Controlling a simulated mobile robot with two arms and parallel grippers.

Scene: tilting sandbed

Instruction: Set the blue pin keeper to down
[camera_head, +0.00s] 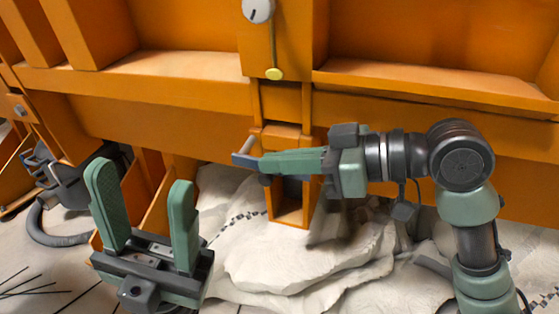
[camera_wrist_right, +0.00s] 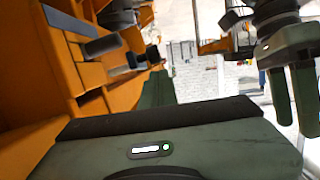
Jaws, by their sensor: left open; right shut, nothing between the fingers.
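A blue-grey bar (camera_head: 246,158), which looks like the blue pin keeper, shows at the orange frame's central post in the head view. A pale grey piece rises from it. My right gripper (camera_head: 265,164) is shut and empty, pointing left, with its fingertips at or just in front of the bar. I cannot tell whether they touch. The fingers hide part of the bar and its mount. In the right wrist view a blue-grey flat bar (camera_wrist_right: 64,22) shows on the orange frame, left of my fingers (camera_wrist_right: 155,90). My left gripper (camera_head: 143,180) is open and empty, upright at lower left.
The orange frame (camera_head: 180,92) spans the back, with a dial (camera_head: 258,9) and a yellow knob (camera_head: 274,74) on its post. A square orange socket (camera_head: 291,217) hangs below. Pale crumpled rock-like ground (camera_head: 290,265) lies under my right arm.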

